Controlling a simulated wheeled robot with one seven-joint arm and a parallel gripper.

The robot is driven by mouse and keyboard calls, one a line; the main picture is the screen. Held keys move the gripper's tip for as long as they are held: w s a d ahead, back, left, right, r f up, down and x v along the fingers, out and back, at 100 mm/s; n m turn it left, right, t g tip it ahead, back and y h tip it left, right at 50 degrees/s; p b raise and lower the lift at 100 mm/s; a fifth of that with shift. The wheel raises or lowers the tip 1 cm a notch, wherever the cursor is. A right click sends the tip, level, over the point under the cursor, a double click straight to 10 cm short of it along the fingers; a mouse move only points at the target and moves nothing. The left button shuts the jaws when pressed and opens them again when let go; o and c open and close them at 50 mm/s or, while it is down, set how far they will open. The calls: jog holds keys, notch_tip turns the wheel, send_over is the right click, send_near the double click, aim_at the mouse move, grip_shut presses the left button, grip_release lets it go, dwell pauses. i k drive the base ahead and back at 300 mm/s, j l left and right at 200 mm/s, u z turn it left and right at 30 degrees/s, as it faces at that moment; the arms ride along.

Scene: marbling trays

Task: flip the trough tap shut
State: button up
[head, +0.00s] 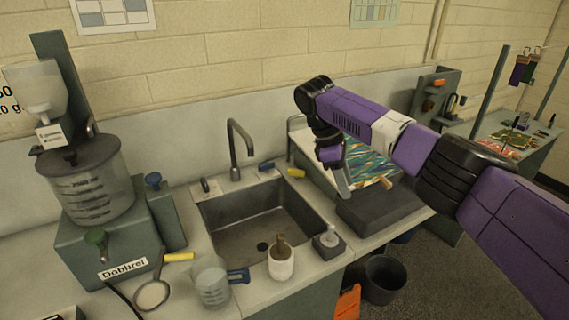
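A dark gooseneck tap (233,148) stands behind the grey sink trough (225,232), its spout over the basin. A small dark lever (205,185) sits on a pale plate to the left of its foot. I cannot tell whether the lever is at open or shut, and no water stream shows. My gripper (345,188) hangs pointing down, to the right of the trough and apart from the tap, over or in front of the marbling tray (309,152). Its fingers are seen edge-on, so their gap cannot be judged.
Yellow and blue handled items lie behind the trough. A bin (384,279) is on the floor.

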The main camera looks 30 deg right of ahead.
aim_at(293, 172)
jog(key=i, duration=1.2)
